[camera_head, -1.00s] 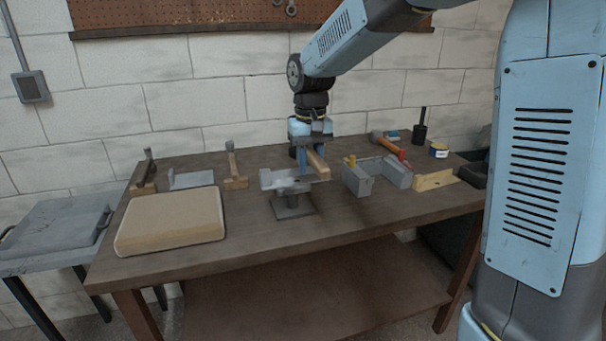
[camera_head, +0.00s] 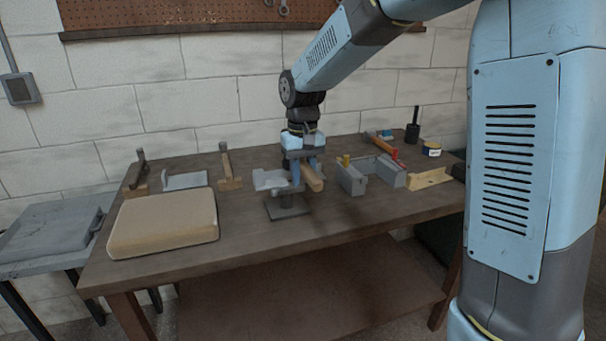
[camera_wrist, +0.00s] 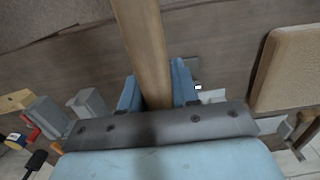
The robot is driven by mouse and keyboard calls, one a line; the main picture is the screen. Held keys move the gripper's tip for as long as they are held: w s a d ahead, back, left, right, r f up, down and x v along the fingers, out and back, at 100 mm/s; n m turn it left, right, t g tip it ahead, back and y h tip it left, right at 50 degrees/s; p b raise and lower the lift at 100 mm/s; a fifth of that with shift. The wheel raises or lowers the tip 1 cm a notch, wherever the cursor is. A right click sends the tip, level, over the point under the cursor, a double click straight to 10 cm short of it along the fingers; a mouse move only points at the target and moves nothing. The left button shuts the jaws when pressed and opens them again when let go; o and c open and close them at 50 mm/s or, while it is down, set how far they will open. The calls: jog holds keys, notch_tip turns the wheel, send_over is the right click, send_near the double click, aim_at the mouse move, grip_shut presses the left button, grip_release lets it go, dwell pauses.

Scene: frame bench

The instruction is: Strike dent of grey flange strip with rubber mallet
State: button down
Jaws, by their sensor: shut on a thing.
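My gripper (camera_head: 304,178) is shut on a wooden handle (camera_head: 314,181), over the middle of the bench. In the wrist view the handle (camera_wrist: 146,50) runs up between the blue fingers and out of the frame. I take it as the rubber mallet's handle; its head does not show clearly.
A tan pad (camera_head: 163,224) lies front left on the bench (camera_head: 250,235). Grey blocks (camera_head: 352,180) stand right of the gripper, with a tin (camera_head: 431,149) beyond. The bench front centre is clear.

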aim_at(303, 161)
notch_tip(303, 161, down, 4)
notch_tip(303, 161, up, 8)
jog(key=shift+f, duration=0.2)
dwell(0.6)
jog(key=shift+f, duration=0.1)
jog(key=shift+f, duration=1.7)
notch_tip(303, 161, down, 4)
jog(key=shift+r, duration=3.75)
